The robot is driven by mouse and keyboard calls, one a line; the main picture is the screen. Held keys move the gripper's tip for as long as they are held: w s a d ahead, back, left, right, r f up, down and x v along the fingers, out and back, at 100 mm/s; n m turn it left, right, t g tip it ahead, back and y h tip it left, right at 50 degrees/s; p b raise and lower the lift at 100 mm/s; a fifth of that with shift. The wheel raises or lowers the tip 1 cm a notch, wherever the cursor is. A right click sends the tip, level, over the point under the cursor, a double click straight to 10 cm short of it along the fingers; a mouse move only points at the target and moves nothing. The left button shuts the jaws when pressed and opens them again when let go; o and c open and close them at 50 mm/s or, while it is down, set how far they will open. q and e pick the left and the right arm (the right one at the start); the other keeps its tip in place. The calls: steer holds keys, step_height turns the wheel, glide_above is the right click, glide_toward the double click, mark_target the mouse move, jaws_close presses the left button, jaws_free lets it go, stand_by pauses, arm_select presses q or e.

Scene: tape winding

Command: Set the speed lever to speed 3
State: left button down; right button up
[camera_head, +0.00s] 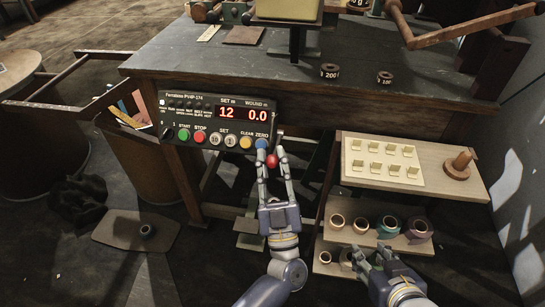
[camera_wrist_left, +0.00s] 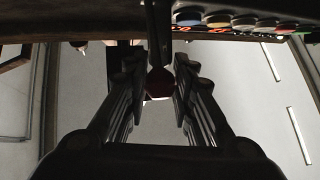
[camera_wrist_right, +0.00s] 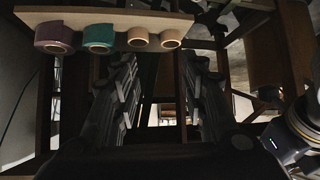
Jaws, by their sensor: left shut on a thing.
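The speed lever has a red ball knob (camera_head: 272,161) at the right end of the control panel (camera_head: 216,121), under the table edge. My left gripper (camera_head: 272,158) is shut on the knob, with one finger on each side. In the left wrist view the dark red knob (camera_wrist_left: 160,82) sits between the fingers, with the dark lever rod (camera_wrist_left: 158,38) above it. No speed marks for the lever can be read. The panel display reads 12 and 0.0. My right gripper (camera_head: 370,252) is open and empty in front of the lower shelf.
Tape rolls (camera_head: 388,226) stand on the lower shelf at the right; they also show in the right wrist view (camera_wrist_right: 98,38). A wooden side shelf (camera_head: 450,190) carries a pale tray and a peg. The workbench (camera_head: 220,62) holds weights and a hand crank (camera_head: 470,28).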

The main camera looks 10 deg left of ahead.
arm_select(q)
steer(key=shift+w+r+p, duration=0.1)
steer(key=shift+r+p, duration=0.5)
steer(key=shift+r, duration=0.1)
steer(key=shift+w+r+p, duration=0.2)
steer(key=shift+r+p, duration=0.55)
steer(key=shift+p, duration=0.25)
arm_select(e)
steer(key=s+d+f+g, duration=0.2)
steer(key=s+g, duration=0.1)
steer(key=s, duration=0.2)
steer(key=s+d+f+g+h, duration=0.1)
steer(key=s+f+g, duration=0.1)
steer(key=s, duration=0.4)
steer(key=shift+s+d+g+h, duration=0.25)
steer(key=shift+d+g+h, duration=0.1)
steer(key=shift+g, duration=0.25)
arm_select(q)
steer(key=c, duration=1.3)
jaws_free()
steer(key=shift+d, duration=0.1)
steer(key=shift+f, duration=0.1)
steer(key=shift+f, duration=0.15)
steer(key=v, duration=0.7)
steer(key=shift+s, duration=0.25)
